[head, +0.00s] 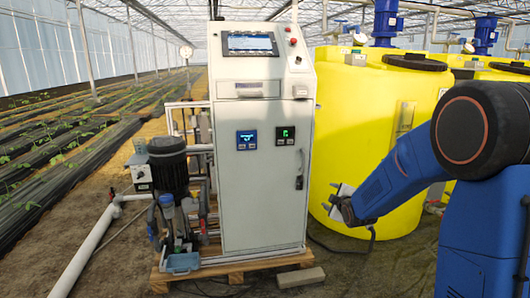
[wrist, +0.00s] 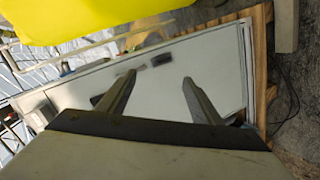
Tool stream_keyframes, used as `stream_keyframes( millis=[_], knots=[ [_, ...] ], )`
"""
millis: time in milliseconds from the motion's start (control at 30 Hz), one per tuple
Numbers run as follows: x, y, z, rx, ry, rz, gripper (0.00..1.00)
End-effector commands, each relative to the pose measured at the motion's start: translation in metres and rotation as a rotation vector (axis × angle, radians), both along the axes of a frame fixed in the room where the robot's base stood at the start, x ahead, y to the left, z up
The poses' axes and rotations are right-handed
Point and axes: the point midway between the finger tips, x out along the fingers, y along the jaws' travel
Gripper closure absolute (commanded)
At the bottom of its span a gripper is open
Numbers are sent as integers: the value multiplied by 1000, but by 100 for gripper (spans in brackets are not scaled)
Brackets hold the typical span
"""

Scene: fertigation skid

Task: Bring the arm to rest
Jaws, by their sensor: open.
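My blue arm comes in from the right in the head view, in front of a yellow tank (head: 360,110). My gripper (head: 331,206) is at the end of it, to the right of the white control cabinet (head: 262,160) and apart from it in the picture. In the wrist view my gripper (wrist: 158,88) shows two grey fingers spread apart with nothing between them. The cabinet's front (wrist: 185,60) lies beyond the fingers, turned on its side. The gap between fingers and cabinet is hard to judge.
A dark pump (head: 168,165) and pipes stand left of the cabinet. The cabinet sits on a wooden pallet (head: 235,268) with a grey block (head: 300,277) beside it. Cables lie on the floor. Open floor (head: 375,270) shows at the front right.

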Motion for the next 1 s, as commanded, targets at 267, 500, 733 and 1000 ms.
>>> stream_keyframes(
  millis=[267, 500, 733, 1000],
  knots=[
    [-74, -12, 37, 164, 149, -118, 41],
    [-148, -20, 56, 308, 278, -237, 41],
    [-227, -26, 67, 441, 396, -364, 41],
    [-325, -29, 70, 591, 527, -527, 41]
  ],
)
